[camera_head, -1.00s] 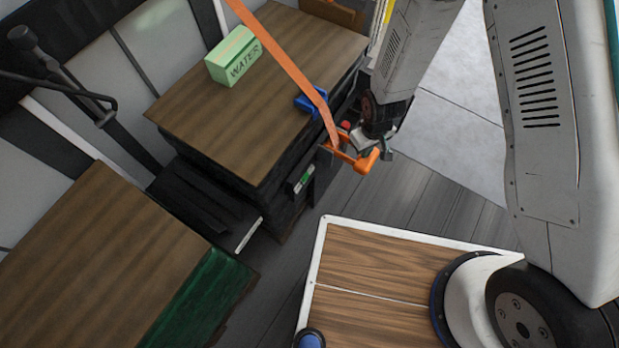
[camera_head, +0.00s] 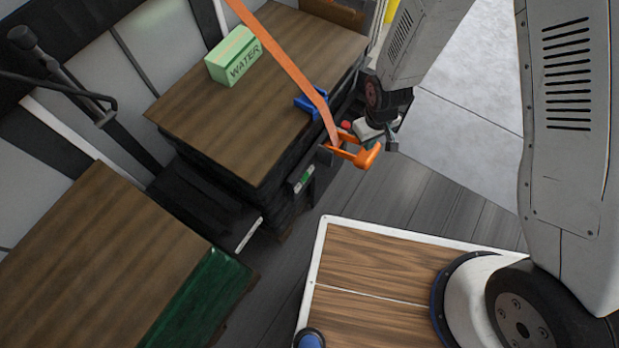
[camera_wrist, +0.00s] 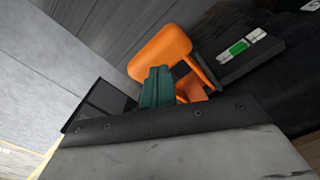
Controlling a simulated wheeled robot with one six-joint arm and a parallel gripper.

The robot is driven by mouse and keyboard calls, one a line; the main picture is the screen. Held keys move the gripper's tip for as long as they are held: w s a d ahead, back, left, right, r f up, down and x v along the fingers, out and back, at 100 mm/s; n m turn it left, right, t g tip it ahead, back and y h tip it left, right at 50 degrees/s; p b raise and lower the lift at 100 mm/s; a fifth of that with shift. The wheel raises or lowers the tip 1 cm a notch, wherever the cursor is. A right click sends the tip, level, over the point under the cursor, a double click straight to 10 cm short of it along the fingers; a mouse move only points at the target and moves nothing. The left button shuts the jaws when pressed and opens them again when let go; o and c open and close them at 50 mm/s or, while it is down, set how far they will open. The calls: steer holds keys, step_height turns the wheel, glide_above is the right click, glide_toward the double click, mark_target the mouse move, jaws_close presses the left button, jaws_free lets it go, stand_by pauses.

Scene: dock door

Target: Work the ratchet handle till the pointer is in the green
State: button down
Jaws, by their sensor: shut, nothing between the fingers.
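A small gauge with a green band (camera_head: 303,180) is on the load's side below the strap. In the wrist view the gauge (camera_wrist: 238,48) shows green between pale areas; I cannot make out its pointer. My gripper (camera_wrist: 156,75) is shut and empty, its teal fingers overlapping the handle in view. I cannot tell whether they touch it. In the head view my gripper is beside the handle.
A green WATER box (camera_head: 234,56) sits on the brown-topped load (camera_head: 190,120). A blue clip (camera_head: 312,103) is by the strap. Another brown-topped stack (camera_head: 95,250) stands at lower left. Grey plank floor (camera_head: 425,195) is clear right of the load.

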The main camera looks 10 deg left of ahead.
mark_target(366, 153)
steer(key=shift+f, duration=0.1)
steer(key=shift+f, duration=2.85)
steer(key=shift+r, duration=2.95)
steer(key=shift+r, duration=2.5)
